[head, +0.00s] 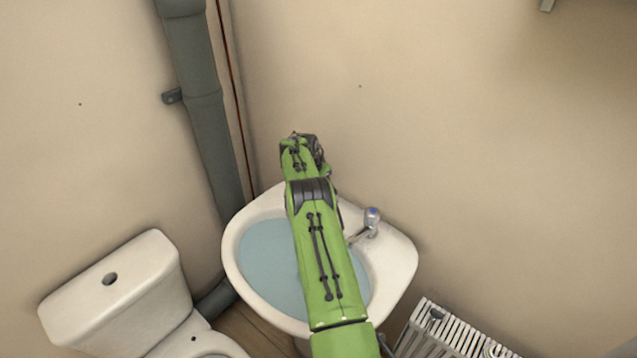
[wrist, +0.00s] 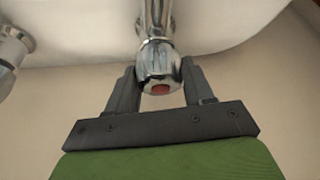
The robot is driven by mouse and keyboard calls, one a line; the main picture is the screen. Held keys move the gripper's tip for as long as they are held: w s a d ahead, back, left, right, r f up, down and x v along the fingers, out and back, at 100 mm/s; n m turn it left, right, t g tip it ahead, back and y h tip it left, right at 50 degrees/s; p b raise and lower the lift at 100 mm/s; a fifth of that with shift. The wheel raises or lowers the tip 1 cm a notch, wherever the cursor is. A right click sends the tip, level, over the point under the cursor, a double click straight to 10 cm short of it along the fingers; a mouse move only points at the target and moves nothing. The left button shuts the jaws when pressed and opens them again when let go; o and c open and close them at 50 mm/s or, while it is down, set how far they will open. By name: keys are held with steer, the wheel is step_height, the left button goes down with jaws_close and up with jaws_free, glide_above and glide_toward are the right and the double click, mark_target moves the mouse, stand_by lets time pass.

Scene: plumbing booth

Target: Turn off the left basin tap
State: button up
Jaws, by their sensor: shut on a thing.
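The left basin tap (wrist: 157,62) is chrome, with a faceted knob and a red mark on its end. It shows in the wrist view between the two fingers of my gripper (wrist: 160,82). The fingers are shut on the knob, one on each side. In the head view my green arm reaches over the basin (head: 402,262) and hides the left tap and my fingertips. The right tap (head: 371,222), chrome with a blue mark, stands free on the basin's right side.
Bluish water (head: 262,262) stands in the basin. A toilet (head: 125,290) is at the lower left, and a white radiator (head: 455,335) at the lower right. A thick grey pipe (head: 205,120) runs down the wall behind. Another chrome fitting (wrist: 12,48) shows at the wrist view's left edge.

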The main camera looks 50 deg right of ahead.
steer(key=shift+a+f, duration=0.1)
steer(key=o, duration=1)
steer(key=v, duration=1.6)
steer(key=shift+p, duration=0.3)
